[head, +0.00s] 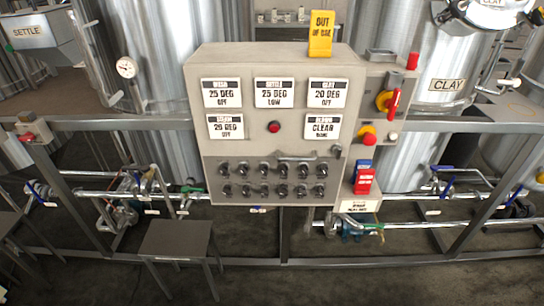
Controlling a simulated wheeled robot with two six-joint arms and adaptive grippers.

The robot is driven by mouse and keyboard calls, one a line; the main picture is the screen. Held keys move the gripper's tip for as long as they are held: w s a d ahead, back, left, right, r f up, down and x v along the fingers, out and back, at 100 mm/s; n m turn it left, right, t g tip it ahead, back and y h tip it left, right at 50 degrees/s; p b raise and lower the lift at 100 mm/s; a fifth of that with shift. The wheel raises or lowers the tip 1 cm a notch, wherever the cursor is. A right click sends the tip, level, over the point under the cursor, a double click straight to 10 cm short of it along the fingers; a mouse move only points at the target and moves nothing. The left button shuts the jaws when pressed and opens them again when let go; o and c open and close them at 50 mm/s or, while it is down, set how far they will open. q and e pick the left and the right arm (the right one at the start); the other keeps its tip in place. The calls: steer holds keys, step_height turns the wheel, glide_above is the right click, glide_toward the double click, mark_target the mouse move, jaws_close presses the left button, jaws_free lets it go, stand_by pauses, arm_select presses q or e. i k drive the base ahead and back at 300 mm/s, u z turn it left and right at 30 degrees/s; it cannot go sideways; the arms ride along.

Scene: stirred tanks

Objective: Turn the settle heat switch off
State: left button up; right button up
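The grey control panel (195,110) stands in the middle of the head view. Its settle display (274,93), top middle, reads 25 DEG and LOW. Below the displays are two rows of small dark knobs, an upper row (265,169) and a lower row (265,190). Their labels are too small to read, so I cannot tell which one is the settle heat switch. Neither of my grippers is in view.
A yellow tag (321,34) sits on the panel's top edge. A side box (383,75) carries a red-and-yellow switch. A rail (450,124) runs behind. A small grey stool (175,240) stands front left. Steel tanks (430,50) are behind; floor is clear front right.

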mark_target(246, 189)
steer(key=k, duration=1)
steer(key=z, duration=0.95)
steer(key=i, duration=0.95)
steer(key=u, duration=0.3)
